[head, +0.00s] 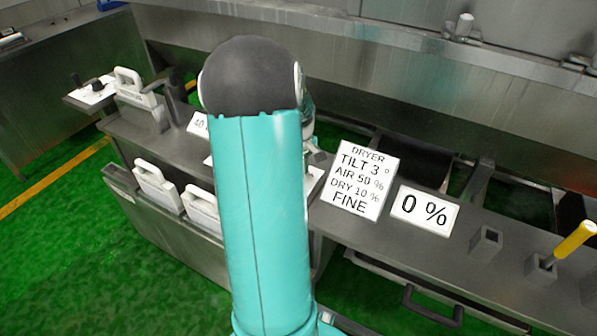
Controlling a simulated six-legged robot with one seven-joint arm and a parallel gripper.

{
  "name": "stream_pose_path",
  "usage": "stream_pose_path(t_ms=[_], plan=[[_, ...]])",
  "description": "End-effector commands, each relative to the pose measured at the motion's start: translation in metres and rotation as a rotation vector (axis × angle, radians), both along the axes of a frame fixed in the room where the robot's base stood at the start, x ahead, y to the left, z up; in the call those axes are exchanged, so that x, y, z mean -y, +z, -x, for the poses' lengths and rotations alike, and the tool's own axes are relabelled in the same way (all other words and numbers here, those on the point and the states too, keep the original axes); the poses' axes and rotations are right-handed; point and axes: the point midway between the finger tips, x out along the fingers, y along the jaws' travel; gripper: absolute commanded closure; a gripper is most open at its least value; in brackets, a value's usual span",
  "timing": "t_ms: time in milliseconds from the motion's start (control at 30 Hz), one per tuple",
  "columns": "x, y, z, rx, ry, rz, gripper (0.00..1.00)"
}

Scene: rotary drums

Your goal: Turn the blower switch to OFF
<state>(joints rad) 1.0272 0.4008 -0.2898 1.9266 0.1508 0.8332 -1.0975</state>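My teal arm with its dark rounded joint fills the middle of the head view and hides part of the bench behind it. My gripper is not visible; only a small piece of the arm's far end shows at the right edge of the joint. No switch can be read as the blower switch. A dark knob or lever (103,84) stands on a white plate (84,96) at the left end of the bench, too small to identify. Another white panel (316,183) is partly hidden behind my arm.
A sign reading DRYER (358,180) and a 0 % sign (424,211) stand on the steel bench (350,236). A yellow lever (574,242) rises at the right. Green floor (60,255) lies open at the front left.

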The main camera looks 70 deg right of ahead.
Motion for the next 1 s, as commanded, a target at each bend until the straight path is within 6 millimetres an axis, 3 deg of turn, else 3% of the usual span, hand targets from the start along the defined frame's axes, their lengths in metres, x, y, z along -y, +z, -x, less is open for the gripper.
stream_pose_path(t_ms=[167,333,800,1000], plan=[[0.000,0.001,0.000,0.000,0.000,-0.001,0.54],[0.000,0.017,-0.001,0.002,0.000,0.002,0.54],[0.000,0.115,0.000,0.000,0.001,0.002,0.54],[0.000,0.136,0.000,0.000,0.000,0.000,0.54]])
